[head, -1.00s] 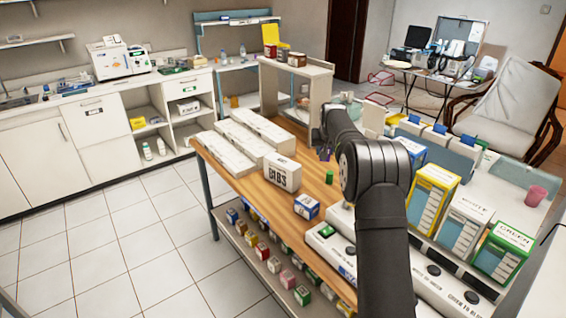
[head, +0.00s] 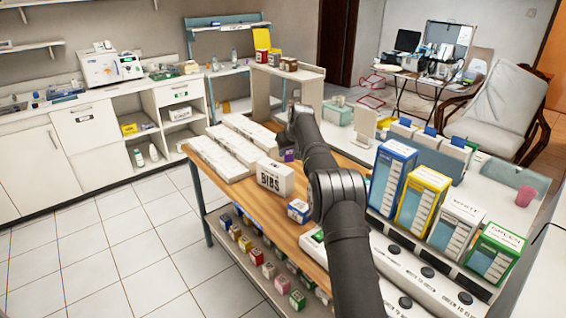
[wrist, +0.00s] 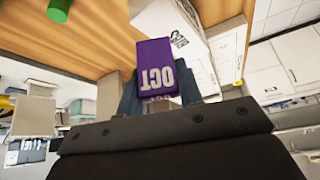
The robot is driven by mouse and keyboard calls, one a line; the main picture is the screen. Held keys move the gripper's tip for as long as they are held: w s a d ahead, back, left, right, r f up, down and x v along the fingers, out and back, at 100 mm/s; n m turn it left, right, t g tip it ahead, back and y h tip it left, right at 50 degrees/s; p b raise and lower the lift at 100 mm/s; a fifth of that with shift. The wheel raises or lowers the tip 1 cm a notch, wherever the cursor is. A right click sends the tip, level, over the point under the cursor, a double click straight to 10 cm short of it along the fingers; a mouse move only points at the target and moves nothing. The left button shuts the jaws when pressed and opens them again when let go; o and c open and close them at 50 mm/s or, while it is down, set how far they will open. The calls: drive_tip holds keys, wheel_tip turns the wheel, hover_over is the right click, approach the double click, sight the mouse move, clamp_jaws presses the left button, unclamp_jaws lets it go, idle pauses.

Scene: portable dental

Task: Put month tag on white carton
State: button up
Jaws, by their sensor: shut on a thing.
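My gripper (wrist: 158,92) is shut on a purple month tag (wrist: 155,62) marked OCT, upside down in the wrist view. In the head view the tag (head: 289,155) is a small purple patch below the wrist, above the wooden table; most of the gripper is hidden by my arm. The white carton (head: 457,229), labelled WHITE, stands upright at the right, between a yellow carton (head: 421,196) and a green carton (head: 496,251). The tag is well to the left of it, apart from it.
A white BIBS box (head: 275,178) is close to the tag, with long white boxes (head: 222,157) behind it. A blue carton (head: 391,178) stands beside the yellow one. A green cylinder (wrist: 60,8) lies near the wrist view's top edge. A low shelf holds several small boxes.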

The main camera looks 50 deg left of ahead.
drive_tip(key=shift+s+a+f, duration=0.45)
drive_tip(key=shift+a+f, duration=0.1)
drive_tip(key=shift+a, duration=0.25)
drive_tip(key=shift+f, duration=1.95)
drive_tip(key=shift+f, duration=0.15)
drive_tip(key=o, duration=1)
drive_tip(key=shift+c, duration=0.2)
drive_tip(key=shift+d+r, duration=0.15)
drive_tip(key=shift+r, duration=0.3)
drive_tip(key=v, duration=1.1)
drive_tip(key=shift+r, duration=0.15)
